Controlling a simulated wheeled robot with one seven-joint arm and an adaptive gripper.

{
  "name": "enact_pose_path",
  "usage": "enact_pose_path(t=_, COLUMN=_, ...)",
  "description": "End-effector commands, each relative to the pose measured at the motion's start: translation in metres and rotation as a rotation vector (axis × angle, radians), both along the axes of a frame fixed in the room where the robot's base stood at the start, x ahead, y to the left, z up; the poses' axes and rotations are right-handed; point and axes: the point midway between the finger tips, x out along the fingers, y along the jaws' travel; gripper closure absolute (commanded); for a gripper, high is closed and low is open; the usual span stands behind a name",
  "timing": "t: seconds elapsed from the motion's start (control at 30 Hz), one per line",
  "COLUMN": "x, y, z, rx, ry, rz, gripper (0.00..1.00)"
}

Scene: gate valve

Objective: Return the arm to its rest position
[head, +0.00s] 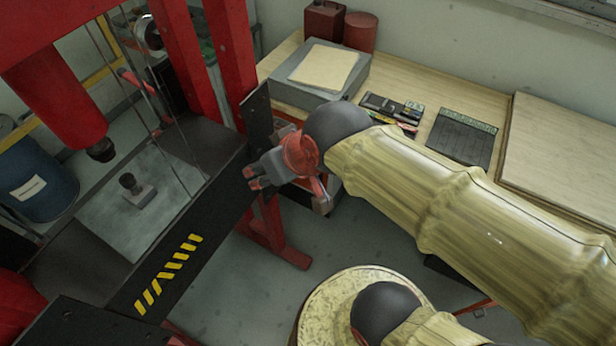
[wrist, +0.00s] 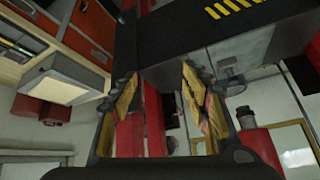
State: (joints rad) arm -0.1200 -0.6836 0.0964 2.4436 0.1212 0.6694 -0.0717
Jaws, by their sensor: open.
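My gripper (head: 252,178) is at the end of my arm, in the middle of the head view, beside the dark right edge of the red press frame. Its fingers point left toward the press. In the wrist view my gripper (wrist: 160,88) shows two yellowish finger pads spread apart, with nothing held between them. My arm, in a yellowish sleeve, reaches in from the right. I cannot tell from the head view whether the gripper touches the dark upright plate (head: 256,118) near it.
The red press frame (head: 178,60) stands at left over a dark bed with yellow stripes (head: 168,272). A blue drum (head: 38,185) is at far left. A wooden bench (head: 470,98) with a grey box (head: 310,80) and red cans (head: 323,22) lies behind my arm. A round stool-like top (head: 325,300) is below.

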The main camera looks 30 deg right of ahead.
Motion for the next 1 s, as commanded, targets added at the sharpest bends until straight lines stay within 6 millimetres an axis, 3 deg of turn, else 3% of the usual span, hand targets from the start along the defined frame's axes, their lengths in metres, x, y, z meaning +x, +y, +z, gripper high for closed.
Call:
enact_pose_path(t=0.03, x=-0.017, y=-0.02, z=0.002, rx=-0.024, ry=0.027, rz=-0.044, gripper=0.53)
enact_pose_path(t=0.1, x=-0.038, y=-0.04, z=0.0, rx=-0.052, ry=0.071, rz=-0.089, gripper=0.53)
enact_pose_path(t=0.27, x=-0.061, y=-0.06, z=-0.002, rx=-0.083, ry=0.119, rz=-0.14, gripper=0.53)
enact_pose_path(t=0.67, x=-0.062, y=-0.06, z=-0.008, rx=-0.085, ry=0.123, rz=-0.141, gripper=0.53)
enact_pose_path(t=0.87, x=-0.062, y=-0.06, z=-0.041, rx=-0.084, ry=0.123, rz=-0.14, gripper=0.53)
enact_pose_path(t=1.0, x=-0.062, y=-0.06, z=-0.077, rx=-0.084, ry=0.123, rz=-0.14, gripper=0.53)
